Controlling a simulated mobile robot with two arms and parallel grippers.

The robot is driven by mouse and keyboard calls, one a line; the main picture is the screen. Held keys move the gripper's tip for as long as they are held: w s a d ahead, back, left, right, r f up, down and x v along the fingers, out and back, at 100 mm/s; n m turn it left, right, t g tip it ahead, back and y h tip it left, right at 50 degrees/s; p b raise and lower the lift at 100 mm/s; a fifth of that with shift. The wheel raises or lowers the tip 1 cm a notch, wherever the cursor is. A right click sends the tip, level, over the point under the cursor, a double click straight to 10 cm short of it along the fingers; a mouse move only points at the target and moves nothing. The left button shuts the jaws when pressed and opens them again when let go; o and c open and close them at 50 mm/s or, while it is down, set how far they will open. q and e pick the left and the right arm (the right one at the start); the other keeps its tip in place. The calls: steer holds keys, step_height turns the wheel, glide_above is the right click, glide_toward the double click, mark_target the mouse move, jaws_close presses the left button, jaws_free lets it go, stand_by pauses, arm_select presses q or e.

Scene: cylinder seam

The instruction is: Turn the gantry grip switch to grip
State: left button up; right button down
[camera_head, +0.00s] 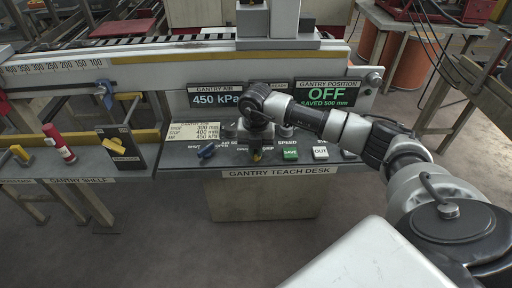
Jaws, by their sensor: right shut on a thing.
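My right gripper (255,147) reaches down onto the gantry teach desk (225,174) from above. It is shut on a small switch with a yellow part (256,157), just left of the green SAVE button. My gripper and wrist hide most of this switch and its label, so I cannot read its setting or confirm that it is the grip switch. The gantry position display (325,93) reads OFF, SAVED 500 mm. The gantry air display (216,99) reads 450 kPa. My left gripper is not in view.
A blue switch (206,150) sits left of my gripper. The green SAVE button (290,154) and white OUT button (321,153) are to its right. The floor in front is clear.

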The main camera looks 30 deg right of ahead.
steer(key=m, duration=0.4)
steer(key=shift+r+m+p, duration=0.1)
steer(key=shift+m+p, duration=0.2)
steer(key=shift+p, duration=0.05)
steer(key=shift+m+p, duration=0.35)
steer(key=shift+m, duration=1.55)
steer(key=c, duration=1.2)
jaws_free()
step_height(320, 180, up, 11)
steer(key=b, duration=0.1)
steer(key=shift+f, duration=0.2)
